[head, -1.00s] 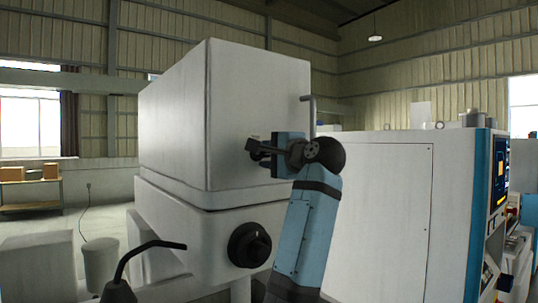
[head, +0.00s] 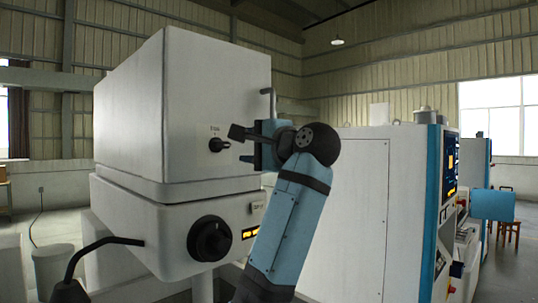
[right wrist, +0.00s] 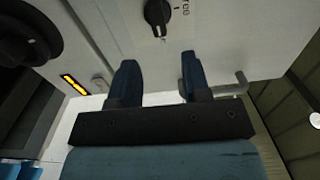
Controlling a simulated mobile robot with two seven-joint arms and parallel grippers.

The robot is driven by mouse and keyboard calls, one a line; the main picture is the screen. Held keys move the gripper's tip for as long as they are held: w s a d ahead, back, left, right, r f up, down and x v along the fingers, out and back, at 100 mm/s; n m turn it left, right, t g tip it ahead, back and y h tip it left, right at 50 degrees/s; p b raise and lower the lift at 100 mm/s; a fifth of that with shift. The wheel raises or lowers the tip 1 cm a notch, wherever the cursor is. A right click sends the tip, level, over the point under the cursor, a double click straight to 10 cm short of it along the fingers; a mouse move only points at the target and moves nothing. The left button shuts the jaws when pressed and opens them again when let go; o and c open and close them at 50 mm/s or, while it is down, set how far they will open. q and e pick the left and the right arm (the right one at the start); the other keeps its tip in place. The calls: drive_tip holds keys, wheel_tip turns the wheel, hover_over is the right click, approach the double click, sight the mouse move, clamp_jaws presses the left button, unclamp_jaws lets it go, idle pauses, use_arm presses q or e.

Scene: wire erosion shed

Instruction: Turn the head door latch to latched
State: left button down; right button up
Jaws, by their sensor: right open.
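The head door latch is a small black knob (head: 218,145) on the front of the white machine head (head: 217,110), with small lettering above it. In the right wrist view, the knob (right wrist: 157,14) is at the top, ahead of and between the fingers, and a pale mark shows at its lower end. My right gripper (head: 241,146) is open and empty, just right of the knob in the head view. Its two dark blue fingers (right wrist: 158,62) appear apart from the knob. My left gripper is not in view.
A larger black dial (head: 211,239) is on the lower housing, beside a lit amber display (head: 250,233). A grey bent handle (head: 269,103) stands out at the head's right edge. A white and blue cabinet (head: 362,190) stands to the right. A black bent rod (head: 100,243) is at lower left.

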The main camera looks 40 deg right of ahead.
drive_tip(key=s+b, duration=0.1)
drive_tip(key=s, duration=0.5)
drive_tip(key=shift+s+d, duration=0.2)
drive_tip(key=shift+d, duration=0.2)
